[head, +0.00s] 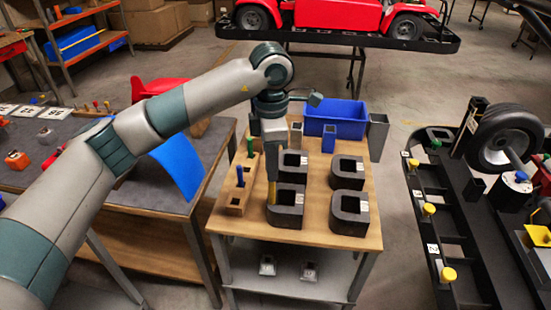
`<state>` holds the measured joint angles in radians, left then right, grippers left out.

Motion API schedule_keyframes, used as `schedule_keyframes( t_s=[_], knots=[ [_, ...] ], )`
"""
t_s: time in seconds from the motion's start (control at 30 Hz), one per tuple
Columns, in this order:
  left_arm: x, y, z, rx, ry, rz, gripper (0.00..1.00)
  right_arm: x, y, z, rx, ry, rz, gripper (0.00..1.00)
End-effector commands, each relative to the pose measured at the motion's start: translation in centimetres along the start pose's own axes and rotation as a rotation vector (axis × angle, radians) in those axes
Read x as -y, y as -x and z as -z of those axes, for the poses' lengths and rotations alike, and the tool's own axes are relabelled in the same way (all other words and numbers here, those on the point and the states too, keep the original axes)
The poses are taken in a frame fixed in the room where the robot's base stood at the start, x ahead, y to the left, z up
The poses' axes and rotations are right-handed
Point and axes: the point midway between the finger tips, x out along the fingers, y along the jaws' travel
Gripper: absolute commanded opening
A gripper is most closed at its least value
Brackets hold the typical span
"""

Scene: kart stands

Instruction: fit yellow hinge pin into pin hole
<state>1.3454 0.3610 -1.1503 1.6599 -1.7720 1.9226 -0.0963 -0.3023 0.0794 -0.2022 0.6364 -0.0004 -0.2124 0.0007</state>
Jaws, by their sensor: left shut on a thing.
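My left gripper (272,172) points down over the wooden table and is shut on the yellow hinge pin (271,192). Only a narrow yellow strip of the pin shows below the fingers. It appears in front of the left edge of the near-left dark block (287,209); whether it touches the block is unclear. A wooden pin rack (237,205) stands just left of it, with a blue pin (240,176) and a green pin (250,147) upright in it. I cannot tell which opening is the pin hole. My right gripper is not in view.
Several dark hollow blocks (347,172) fill the table's right half. A blue bin (335,117) and a grey open container (378,136) stand at the back. A black frame (432,235) with yellow knobs and a wheel is at right. The table's front edge (300,238) is bare.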

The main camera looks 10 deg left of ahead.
Motion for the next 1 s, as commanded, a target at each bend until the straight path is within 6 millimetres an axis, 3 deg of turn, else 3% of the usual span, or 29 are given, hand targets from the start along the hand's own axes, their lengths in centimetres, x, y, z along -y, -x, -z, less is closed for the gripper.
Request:
schedule_keyframes(
  t_s=[0.27,0.7,1.0],
  knots=[
    [4.1,-2.3,0.4,-0.007,-0.530,-0.015,0.00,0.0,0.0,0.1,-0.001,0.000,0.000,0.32],
    [12.8,-6.4,2.5,-0.003,-1.526,-0.004,0.00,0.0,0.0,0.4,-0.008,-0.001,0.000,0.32],
    [15.4,-7.4,3.4,0.009,-1.819,0.003,0.00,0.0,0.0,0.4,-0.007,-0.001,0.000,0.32]
  ],
)
